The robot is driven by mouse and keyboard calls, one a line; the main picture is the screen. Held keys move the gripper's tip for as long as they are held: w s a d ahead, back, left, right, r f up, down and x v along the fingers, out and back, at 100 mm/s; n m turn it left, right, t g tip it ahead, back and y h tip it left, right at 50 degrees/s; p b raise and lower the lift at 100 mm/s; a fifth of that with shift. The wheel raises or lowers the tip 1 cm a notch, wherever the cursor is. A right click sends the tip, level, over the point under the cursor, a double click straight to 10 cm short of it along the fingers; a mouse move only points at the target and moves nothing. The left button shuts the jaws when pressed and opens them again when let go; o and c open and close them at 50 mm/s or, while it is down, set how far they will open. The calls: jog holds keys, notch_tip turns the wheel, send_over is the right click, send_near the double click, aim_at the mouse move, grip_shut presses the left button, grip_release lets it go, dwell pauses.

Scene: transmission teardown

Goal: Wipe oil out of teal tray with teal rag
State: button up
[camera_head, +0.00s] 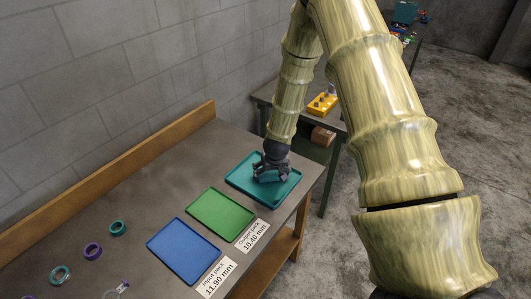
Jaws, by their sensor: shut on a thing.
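The teal tray (287,190) lies flat on the bench, at the right end of a row of trays. My gripper (269,175) points down over the left part of this tray and is shut on the teal rag (268,179). Only a little of the rag shows under the dark fingers, low in the tray. I cannot tell whether the rag touches the tray floor. No oil can be made out in this view; part of the tray floor is hidden by the gripper.
A green tray (221,213) and a blue tray (183,251) lie to the left, with white labels in front. Teal and purple rings (92,251) lie at the bench's left. A wooden backboard (120,165) runs along the wall. A second table behind holds a yellow block (321,104).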

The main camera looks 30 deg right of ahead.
notch_tip(320, 180, up, 4)
jog(key=shift+a+f+p, duration=0.1)
jog(key=shift+p, duration=0.65)
jog(key=shift+r+p, duration=1.25)
jog(key=shift+r, duration=0.6)
